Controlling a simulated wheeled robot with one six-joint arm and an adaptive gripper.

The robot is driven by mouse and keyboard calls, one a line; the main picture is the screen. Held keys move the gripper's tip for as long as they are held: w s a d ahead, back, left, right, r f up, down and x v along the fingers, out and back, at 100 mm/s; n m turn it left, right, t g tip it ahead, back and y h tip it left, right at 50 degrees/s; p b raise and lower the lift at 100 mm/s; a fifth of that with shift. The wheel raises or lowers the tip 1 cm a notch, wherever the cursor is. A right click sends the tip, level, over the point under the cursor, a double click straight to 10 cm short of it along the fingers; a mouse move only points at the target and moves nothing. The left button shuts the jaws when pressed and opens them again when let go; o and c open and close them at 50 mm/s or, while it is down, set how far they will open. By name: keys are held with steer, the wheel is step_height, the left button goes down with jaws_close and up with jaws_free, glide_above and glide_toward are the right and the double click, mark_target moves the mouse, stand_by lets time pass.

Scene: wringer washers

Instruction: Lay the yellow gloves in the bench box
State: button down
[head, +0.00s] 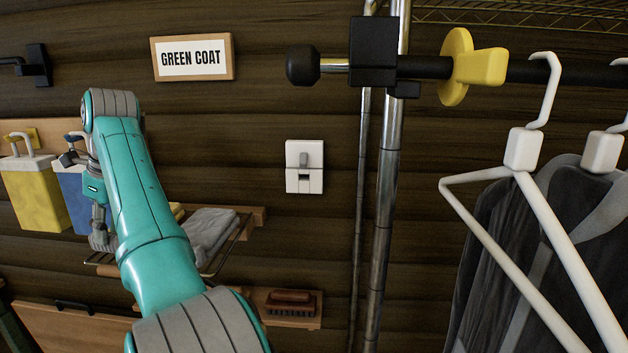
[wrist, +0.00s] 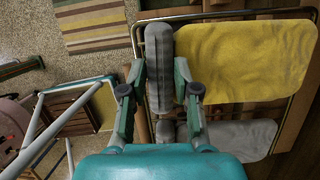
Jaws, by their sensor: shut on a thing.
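In the wrist view my gripper (wrist: 158,72) is closed on a long grey, soft-looking bundle (wrist: 160,50). A flat yellow cloth-like piece (wrist: 245,60) lies on a wire-edged rack to the right of the fingers, apart from them. A grey piece (wrist: 240,138) lies below it. In the head view a bit of yellow (head: 178,210) shows beside folded grey cloth (head: 210,228) on the wall rack, mostly hidden by my arm. I cannot make out yellow gloves by shape. A wooden panel with a dark handle (head: 72,305) is at lower left; whether it is the bench box I cannot tell.
Yellow (head: 38,195) and blue (head: 72,195) containers hang at left, close to my wrist. A brush (head: 290,303) sits on a low shelf. A metal pole (head: 390,180) and white hangers (head: 530,180) with dark coats stand at right. A striped mat (wrist: 95,22) lies on the floor.

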steer(key=shift+r, duration=2.65)
